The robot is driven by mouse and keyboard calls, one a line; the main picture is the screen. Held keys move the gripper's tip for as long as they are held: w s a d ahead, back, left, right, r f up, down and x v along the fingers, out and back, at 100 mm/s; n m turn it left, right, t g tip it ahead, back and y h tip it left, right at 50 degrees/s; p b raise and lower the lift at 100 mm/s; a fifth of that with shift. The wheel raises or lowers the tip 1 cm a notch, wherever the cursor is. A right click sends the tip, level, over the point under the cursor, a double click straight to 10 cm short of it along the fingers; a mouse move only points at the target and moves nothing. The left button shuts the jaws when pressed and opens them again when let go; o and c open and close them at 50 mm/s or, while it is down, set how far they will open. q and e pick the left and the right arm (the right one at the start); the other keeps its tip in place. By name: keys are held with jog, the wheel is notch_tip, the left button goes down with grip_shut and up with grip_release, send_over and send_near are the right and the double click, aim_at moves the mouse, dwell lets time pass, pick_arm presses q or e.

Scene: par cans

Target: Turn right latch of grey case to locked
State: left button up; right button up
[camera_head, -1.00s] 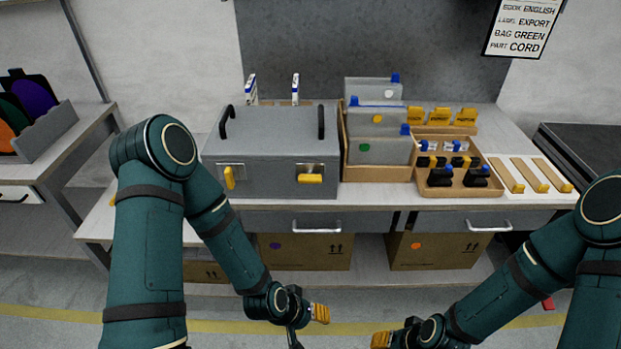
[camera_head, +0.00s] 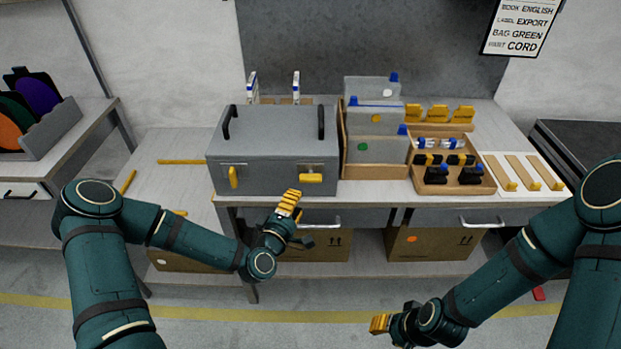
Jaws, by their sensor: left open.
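The grey case (camera_head: 270,145) stands shut on the workbench, with two black handles on its lid. Its right latch (camera_head: 311,178) is a yellow lever lying horizontal on the front face. Its left latch (camera_head: 234,177) is a yellow lever standing upright. My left gripper (camera_head: 290,203) is open and empty, with yellow fingertips pointing up, just below and left of the right latch and apart from it. My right gripper (camera_head: 380,324) is low in front of the bench, away from the case; its finger gap is not clear.
A wooden holder with grey folders (camera_head: 378,150) stands right beside the case. A wooden tray (camera_head: 455,187) with black and blue items is further right. A drawer handle (camera_head: 319,224) sticks out below the bench edge. The bench left of the case is mostly clear.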

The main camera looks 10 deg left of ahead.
aim_at(309, 182)
pick_arm(q)
jog(key=w, duration=0.3)
jog(key=w+d, duration=0.1)
jog(key=w, duration=0.6)
jog(key=shift+w+d, duration=0.2)
jog(key=shift+d, duration=0.15)
grip_shut()
